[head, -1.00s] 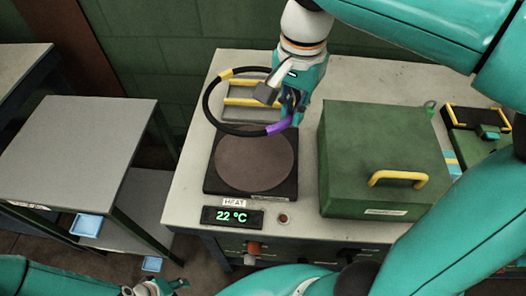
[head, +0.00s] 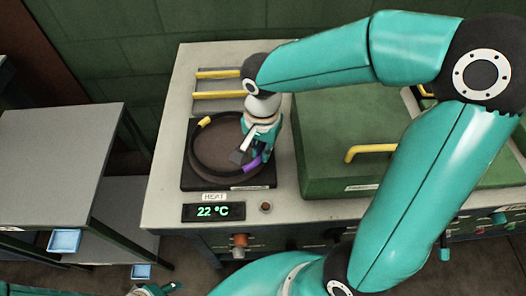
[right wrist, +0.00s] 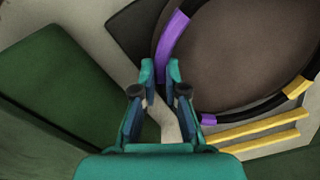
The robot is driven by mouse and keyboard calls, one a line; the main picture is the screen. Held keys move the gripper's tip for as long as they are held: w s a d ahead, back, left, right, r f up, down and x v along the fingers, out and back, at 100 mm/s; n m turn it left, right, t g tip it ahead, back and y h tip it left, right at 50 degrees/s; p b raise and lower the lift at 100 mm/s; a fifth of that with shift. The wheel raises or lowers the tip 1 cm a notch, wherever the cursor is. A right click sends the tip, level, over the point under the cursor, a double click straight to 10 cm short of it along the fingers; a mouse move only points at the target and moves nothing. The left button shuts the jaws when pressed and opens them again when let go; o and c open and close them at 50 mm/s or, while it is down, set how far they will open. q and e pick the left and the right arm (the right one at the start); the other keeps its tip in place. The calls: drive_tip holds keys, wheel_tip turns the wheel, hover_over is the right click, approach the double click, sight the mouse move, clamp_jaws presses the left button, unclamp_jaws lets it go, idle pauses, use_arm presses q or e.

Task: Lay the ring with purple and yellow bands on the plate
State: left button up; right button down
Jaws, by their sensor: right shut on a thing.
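The black ring (head: 195,160) has purple and yellow bands. In the head view it appears over the round brown plate (head: 216,148) of the black heater, roughly around the disc's edge. I cannot tell whether it touches the plate. My right gripper (head: 250,158) is shut on the ring at its purple band (head: 253,164), at the plate's right side. In the right wrist view the purple band (right wrist: 172,45) runs between the fingertips (right wrist: 160,70), with the plate (right wrist: 240,45) beyond. My left gripper (head: 160,290) is only partly visible at the bottom edge; its jaws are unclear.
A green box (head: 318,158) with a yellow handle stands right of the heater. A rack with yellow bars (head: 218,94) lies behind it. A display (head: 213,212) reads 22 °C in front. A grey side table (head: 60,165) stands at the left.

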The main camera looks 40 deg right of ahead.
drive_tip(key=shift+f, duration=0.7)
drive_tip(key=c, duration=1.2)
unclamp_jaws()
wheel_tip(320, 180, up, 12)
drive_tip(key=shift+p, duration=0.4)
